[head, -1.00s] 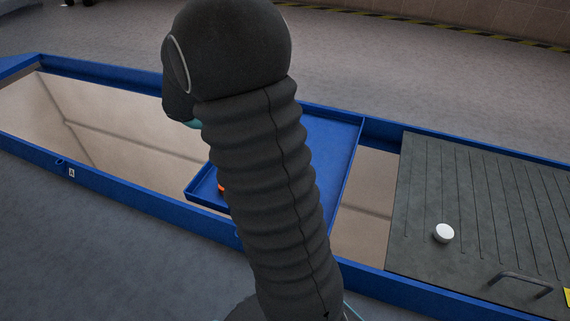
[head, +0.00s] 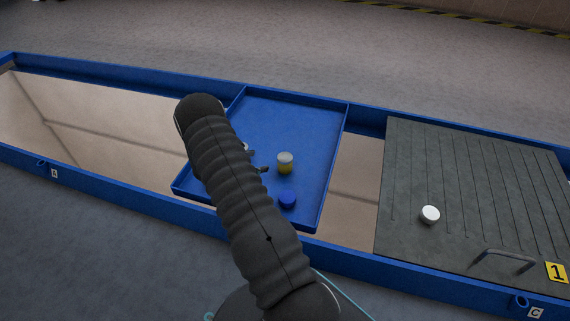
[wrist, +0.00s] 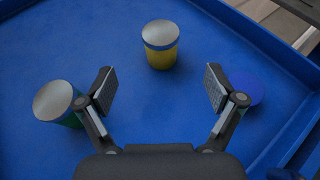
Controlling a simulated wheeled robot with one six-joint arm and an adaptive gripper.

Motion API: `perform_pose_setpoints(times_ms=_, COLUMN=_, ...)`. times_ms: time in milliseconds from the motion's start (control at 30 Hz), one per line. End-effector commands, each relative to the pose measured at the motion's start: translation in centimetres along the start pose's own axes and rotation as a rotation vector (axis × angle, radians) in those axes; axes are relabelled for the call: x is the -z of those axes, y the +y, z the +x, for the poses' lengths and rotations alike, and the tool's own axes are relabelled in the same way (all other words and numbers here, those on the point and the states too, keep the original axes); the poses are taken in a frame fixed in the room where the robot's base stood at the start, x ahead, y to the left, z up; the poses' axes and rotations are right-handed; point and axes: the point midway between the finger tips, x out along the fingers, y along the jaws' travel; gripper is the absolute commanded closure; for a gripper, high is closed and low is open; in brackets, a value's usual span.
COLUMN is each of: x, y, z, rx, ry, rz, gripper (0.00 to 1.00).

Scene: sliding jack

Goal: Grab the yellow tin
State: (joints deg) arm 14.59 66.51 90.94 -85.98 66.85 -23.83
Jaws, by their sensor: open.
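The yellow tin (head: 285,168), with a grey lid, stands upright on the blue tray (head: 325,130) in the head view. In the wrist view the yellow tin (wrist: 160,52) is at top centre, ahead of the gap between my fingers. My gripper (wrist: 160,90) is open and empty, with the tin beyond its fingertips and apart from them. In the head view my gripper (head: 257,160) is partly hidden by my arm, just left of the tin.
A green tin with a grey lid (wrist: 55,102) stands beside the left finger. A blue round tin (head: 287,200) is near the tray's front edge; in the wrist view (wrist: 245,88) the right finger partly covers it. A grey ribbed lid (head: 460,190) carries a white knob (head: 430,214).

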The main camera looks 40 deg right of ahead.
Motion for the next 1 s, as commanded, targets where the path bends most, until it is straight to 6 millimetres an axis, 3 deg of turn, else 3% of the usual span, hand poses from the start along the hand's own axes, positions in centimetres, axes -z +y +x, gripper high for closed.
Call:
perform_pose_setpoints(times_ms=167, x=0.6, y=0.0, z=1.7, rx=-0.004, ry=-0.007, rz=-0.016, gripper=0.07)
perform_pose_setpoints(times_ms=500, x=0.6, y=0.0, z=7.5, rx=-0.004, ry=-0.006, rz=-0.013, gripper=0.07)
perform_pose_setpoints(times_ms=867, x=0.5, y=0.0, z=9.7, rx=-0.005, ry=-0.006, rz=-0.014, gripper=0.07)
perform_pose_setpoints(times_ms=1000, x=0.5, y=-0.1, z=11.5, rx=-0.002, ry=-0.005, rz=-0.014, gripper=0.07)
